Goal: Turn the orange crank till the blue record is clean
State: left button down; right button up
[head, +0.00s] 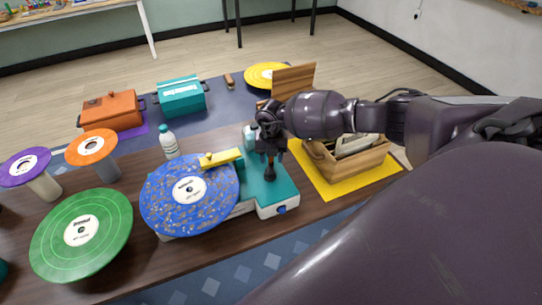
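The blue record (180,213) lies flat on a teal and white machine (283,193). Pale and brownish specks cover much of its blue surface around a white label. A yellow arm (224,157) with a small knob reaches over the record's back edge. My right gripper (269,177) points down over the teal top, right of the record. Its fingers are dark and small here, so I cannot tell whether they are apart or shut on anything. I cannot make out the orange crank; my gripper and wrist cover that part of the machine. My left gripper is out of view.
Green (82,232), orange (92,146) and purple (25,166) records stand left. A white bottle (169,143) is behind the blue record. An open wooden box (356,166) sits on a yellow mat (345,188) beneath my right arm. Orange (112,112) and teal (181,97) boxes stand behind.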

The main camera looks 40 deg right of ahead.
notch_tip(320, 180, up, 11)
jog(key=shift+f+b, duration=0.1)
jog(key=shift+b, duration=0.2)
dwell(0.4)
dwell(0.7)
dwell(0.4)
